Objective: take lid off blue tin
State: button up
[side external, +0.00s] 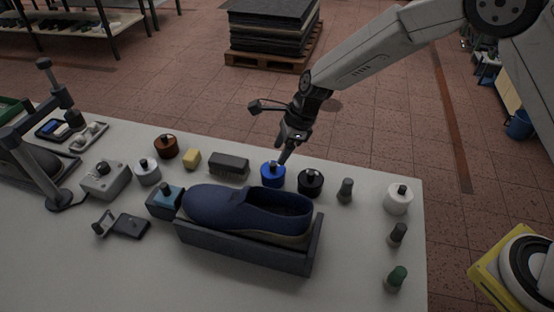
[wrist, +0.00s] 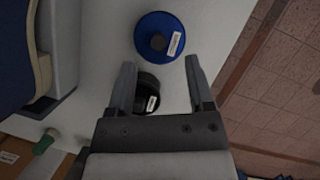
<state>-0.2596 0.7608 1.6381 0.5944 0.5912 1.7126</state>
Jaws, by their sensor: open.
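The blue tin (side external: 272,176) stands upright on the table behind the navy shoe, with a dark knob on its blue lid. In the wrist view the blue tin (wrist: 160,37) lies just beyond my fingertips, its round lid and white label showing. My gripper (side external: 285,158) is just above the blue tin in the side view, and its far finger is hard to make out there. In the wrist view my gripper (wrist: 160,75) is open with nothing held between its fingers. The lid sits on the tin.
A black tin (side external: 310,182) stands close to the right of the blue tin and shows partly between my fingers in the wrist view (wrist: 148,94). A dark brush-like block (side external: 229,166) lies to the left. The navy shoe (side external: 240,208) rests in a grey tray (side external: 250,248) in front.

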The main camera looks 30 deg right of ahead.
aim_at(274, 164)
jog(key=shift+x, duration=2.2)
jog(key=shift+s, duration=0.1)
grip_shut()
